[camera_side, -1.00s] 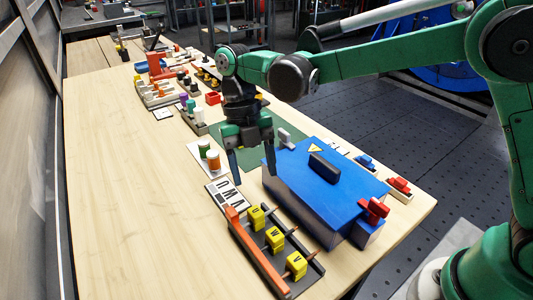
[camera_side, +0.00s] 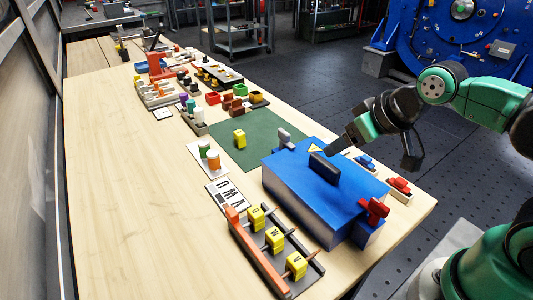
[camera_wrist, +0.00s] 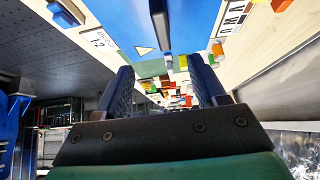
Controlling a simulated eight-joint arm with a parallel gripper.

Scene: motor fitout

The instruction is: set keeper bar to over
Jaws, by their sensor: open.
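The orange bar (camera_side: 258,255), which I take to be the keeper bar, lies along the left side of a black rack (camera_side: 308,285). Beside it, several yellow lettered blocks (camera_side: 274,238) sit on pins in the rack. The bar is beside the blocks, not across their tops.
The blue box has a dark raised handle (camera_side: 324,169) and a red knob (camera_side: 373,210) at its right end. A green mat (camera_side: 262,150) with a yellow block (camera_side: 239,138) lies behind it. Capped cylinders (camera_side: 213,160) stand left of the box. The wood table's left side is clear.

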